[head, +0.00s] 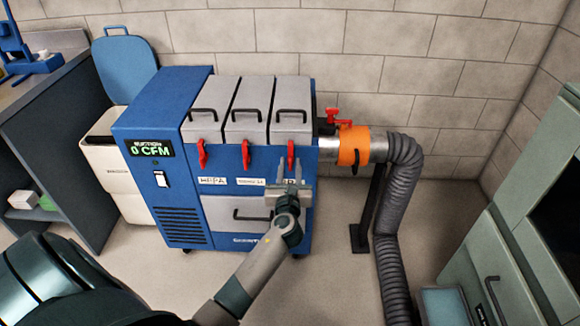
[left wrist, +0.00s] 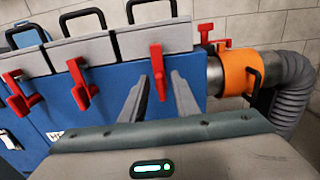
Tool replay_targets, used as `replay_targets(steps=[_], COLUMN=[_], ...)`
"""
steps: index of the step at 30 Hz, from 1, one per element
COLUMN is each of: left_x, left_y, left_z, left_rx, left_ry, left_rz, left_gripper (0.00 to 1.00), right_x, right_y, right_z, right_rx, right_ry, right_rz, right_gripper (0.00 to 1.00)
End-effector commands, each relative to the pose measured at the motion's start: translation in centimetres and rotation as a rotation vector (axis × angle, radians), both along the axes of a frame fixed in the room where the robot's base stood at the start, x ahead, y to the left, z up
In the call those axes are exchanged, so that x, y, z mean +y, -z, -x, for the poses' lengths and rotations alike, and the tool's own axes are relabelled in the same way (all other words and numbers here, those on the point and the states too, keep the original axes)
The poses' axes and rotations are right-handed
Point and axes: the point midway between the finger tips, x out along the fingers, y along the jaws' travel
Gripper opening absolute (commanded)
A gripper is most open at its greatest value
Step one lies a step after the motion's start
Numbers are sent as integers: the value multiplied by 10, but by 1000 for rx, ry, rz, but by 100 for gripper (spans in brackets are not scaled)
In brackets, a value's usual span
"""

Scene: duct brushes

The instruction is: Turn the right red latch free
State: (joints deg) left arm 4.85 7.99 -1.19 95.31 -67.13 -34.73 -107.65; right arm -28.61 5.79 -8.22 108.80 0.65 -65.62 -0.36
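The right red latch (head: 291,155) hangs on the blue machine's front, below the rightmost grey lid (head: 291,104). It also shows in the left wrist view (left wrist: 158,70), with its lower end between my fingers in the picture. My left gripper (head: 288,165) is open just below and in front of the latch, its two fingers apart and pointing at it. I cannot tell whether a finger touches it. The middle red latch (head: 246,154) and the left red latch (head: 202,153) hang below the other two lids. My right gripper is not in view.
An orange collar (head: 354,145) with a red valve handle (head: 340,118) joins the machine to a grey duct hose (head: 402,180) at right. A white bin (head: 108,165) stands left of the machine. A green-grey cabinet (head: 500,265) is at lower right. Open floor lies before the machine.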

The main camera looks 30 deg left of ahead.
Motion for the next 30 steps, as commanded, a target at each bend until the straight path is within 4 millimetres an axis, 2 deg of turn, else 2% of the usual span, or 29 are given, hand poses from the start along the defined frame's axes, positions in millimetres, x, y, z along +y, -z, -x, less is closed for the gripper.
replay_targets(steps=[2, 6, 20, 30], left_x=[0, 0, 1, 3], left_y=[0, 0, 0, 1], left_z=[0, 0, 1, 2], left_rx=[0, 0, -24, -128], left_ry=[0, 0, 0, 0], left_rz=[0, 0, 39, 208], left_gripper=[28, 0, 0, 0], right_x=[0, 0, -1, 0], right_y=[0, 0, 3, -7], right_z=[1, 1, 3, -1], right_rx=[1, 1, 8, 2], right_ry=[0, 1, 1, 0], right_rz=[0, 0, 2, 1], right_gripper=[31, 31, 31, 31])
